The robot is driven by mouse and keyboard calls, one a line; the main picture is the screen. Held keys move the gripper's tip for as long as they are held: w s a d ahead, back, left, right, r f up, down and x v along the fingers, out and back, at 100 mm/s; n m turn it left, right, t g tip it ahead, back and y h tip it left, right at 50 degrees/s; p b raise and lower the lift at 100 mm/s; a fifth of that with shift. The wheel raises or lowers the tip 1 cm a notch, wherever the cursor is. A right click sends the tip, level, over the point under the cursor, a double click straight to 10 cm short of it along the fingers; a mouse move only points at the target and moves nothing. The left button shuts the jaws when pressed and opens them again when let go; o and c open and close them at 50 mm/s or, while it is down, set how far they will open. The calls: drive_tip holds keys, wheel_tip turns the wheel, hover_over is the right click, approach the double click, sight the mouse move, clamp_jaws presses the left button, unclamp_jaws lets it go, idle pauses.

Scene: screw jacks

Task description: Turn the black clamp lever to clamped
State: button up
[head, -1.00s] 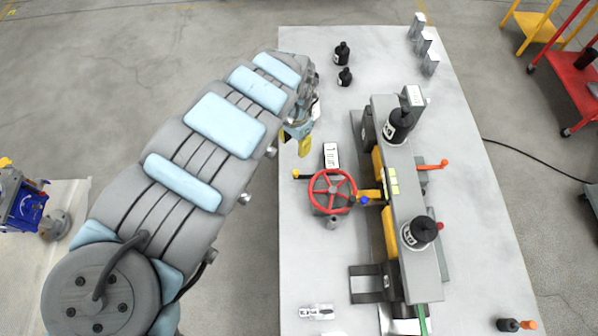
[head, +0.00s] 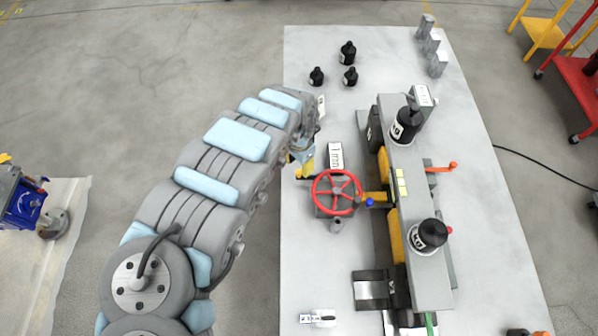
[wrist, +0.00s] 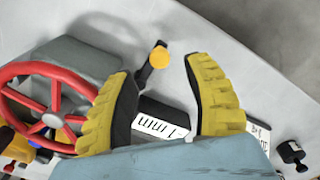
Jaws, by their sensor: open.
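The black clamp lever has a yellow-orange knob (wrist: 158,57) and sits beside the grey box with the red handwheel. In the head view its knob (head: 299,177) shows just left of the red handwheel (head: 336,192). My gripper (wrist: 157,66) is open, with yellow ribbed fingers. In the wrist view the knob appears between the two fingertips; I cannot tell whether either finger touches it. In the head view my gripper (head: 307,164) is right above the lever, and part of the lever is hidden. The handwheel (wrist: 52,110) is left of the fingers in the wrist view.
A white label plate (head: 336,155) lies behind the handwheel. The grey jack beam (head: 418,215) with black weights (head: 406,124) stands to the right. Several black weights (head: 348,52) stand at the back.

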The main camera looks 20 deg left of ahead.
sight(299, 172)
drive_tip(key=shift+f+b, duration=0.35)
drive_tip(key=shift+f, duration=1.95)
clamp_jaws()
